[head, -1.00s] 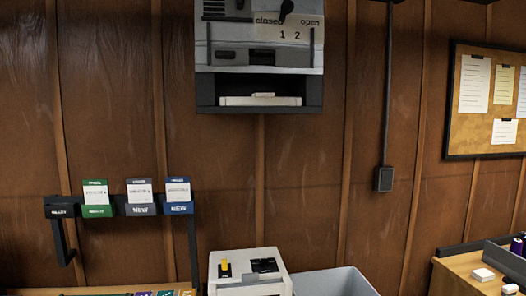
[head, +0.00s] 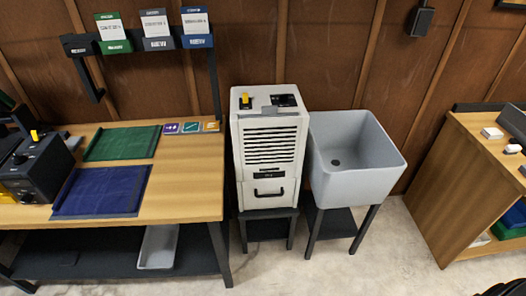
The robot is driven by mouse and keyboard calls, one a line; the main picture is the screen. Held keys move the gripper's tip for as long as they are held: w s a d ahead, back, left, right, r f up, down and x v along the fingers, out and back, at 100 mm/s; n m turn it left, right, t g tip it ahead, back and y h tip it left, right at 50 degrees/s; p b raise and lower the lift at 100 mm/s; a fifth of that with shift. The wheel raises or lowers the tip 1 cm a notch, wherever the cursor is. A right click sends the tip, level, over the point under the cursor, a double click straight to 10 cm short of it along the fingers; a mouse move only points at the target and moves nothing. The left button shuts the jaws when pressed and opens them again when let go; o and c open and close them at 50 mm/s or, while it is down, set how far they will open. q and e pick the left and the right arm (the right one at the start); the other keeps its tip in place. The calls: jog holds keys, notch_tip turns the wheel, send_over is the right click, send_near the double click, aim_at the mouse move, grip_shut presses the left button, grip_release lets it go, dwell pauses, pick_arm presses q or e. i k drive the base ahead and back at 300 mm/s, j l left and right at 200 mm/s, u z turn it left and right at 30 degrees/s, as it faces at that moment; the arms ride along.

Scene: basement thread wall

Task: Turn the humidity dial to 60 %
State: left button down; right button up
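A white dehumidifier-like unit (head: 268,150) stands on a low dark stand, between the wooden bench and the grey sink. Its top carries a black patch with a yellow knob (head: 246,99) at the left and a dark panel (head: 284,100) at the right. The yellow knob may be the humidity dial; its markings are too small to read. The front has a dark vent grille (head: 271,145) and a drawer with a black handle. Neither gripper can be made out. A dark shape at the bottom right edge is too cut off to identify.
A wooden bench (head: 190,185) with green and blue mats stands at the left. A grey sink (head: 357,160) adjoins the unit on the right. A wooden cabinet (head: 455,180) stands further right. Pale floor (head: 330,272) is clear in front of the unit.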

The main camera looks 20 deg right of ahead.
aim_at(284, 98)
jog(key=i+l+u, duration=0.3)
jog(key=l, duration=0.3)
jog(key=i+l+u, duration=0.3)
jog(key=l, duration=0.4)
jog(key=i, duration=0.05)
